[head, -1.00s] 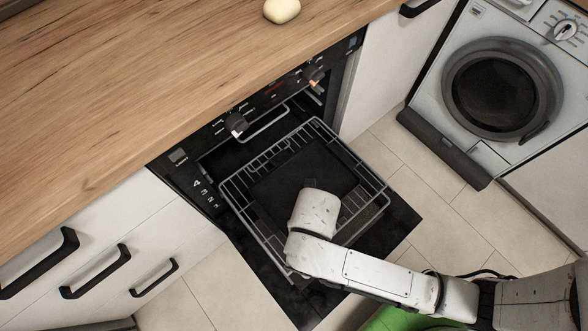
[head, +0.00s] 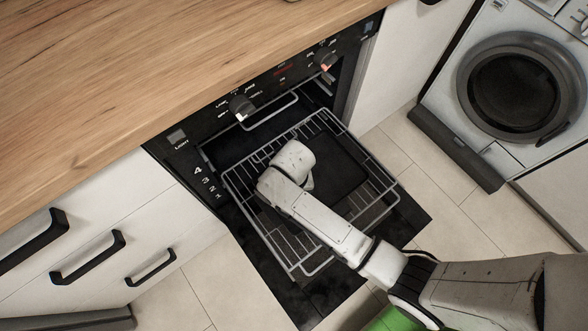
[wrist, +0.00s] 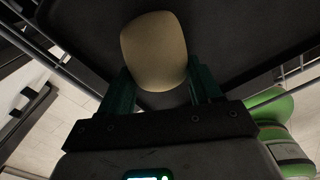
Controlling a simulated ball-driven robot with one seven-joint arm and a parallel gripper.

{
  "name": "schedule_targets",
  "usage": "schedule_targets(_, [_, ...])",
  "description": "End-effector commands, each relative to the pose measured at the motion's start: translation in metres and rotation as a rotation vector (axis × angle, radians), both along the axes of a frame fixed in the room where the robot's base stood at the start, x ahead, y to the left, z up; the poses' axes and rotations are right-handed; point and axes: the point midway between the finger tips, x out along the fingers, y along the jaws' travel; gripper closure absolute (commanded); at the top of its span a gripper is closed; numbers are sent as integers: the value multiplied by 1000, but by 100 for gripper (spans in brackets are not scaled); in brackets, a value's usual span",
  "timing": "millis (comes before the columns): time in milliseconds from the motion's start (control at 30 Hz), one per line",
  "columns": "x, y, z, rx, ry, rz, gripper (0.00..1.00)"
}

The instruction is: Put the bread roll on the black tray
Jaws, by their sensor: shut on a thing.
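A tan, rounded bread roll (wrist: 153,45) shows in the wrist view, between the two green fingers of my gripper (wrist: 160,82), which is shut on it. The black tray (head: 343,170) lies on the wire rack pulled out of the oven, partly covered by my white arm in the head view. The tray's dark surface (wrist: 228,28) also fills the area behind the roll in the wrist view. My arm's end is over the left part of the tray in the head view. The fingers and roll are hidden there, and I cannot tell whether the roll touches the tray.
The wire rack (head: 373,215) sticks out of the open oven above its lowered black door (head: 400,235). The oven front with knobs (head: 242,107) and the wooden worktop (head: 130,75) are behind. A washing machine (head: 515,90) stands right. Floor to the right is clear.

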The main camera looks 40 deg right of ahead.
Motion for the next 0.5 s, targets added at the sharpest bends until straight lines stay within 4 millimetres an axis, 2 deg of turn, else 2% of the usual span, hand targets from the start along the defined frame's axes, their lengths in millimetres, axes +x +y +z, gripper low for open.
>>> schedule_targets(33, [-1,0,-9,-1,3,0,67])
schedule_targets(133, [-1,0,-16,-1,0,1,67])
schedule_targets(500, [-1,0,-19,-1,0,0,67])
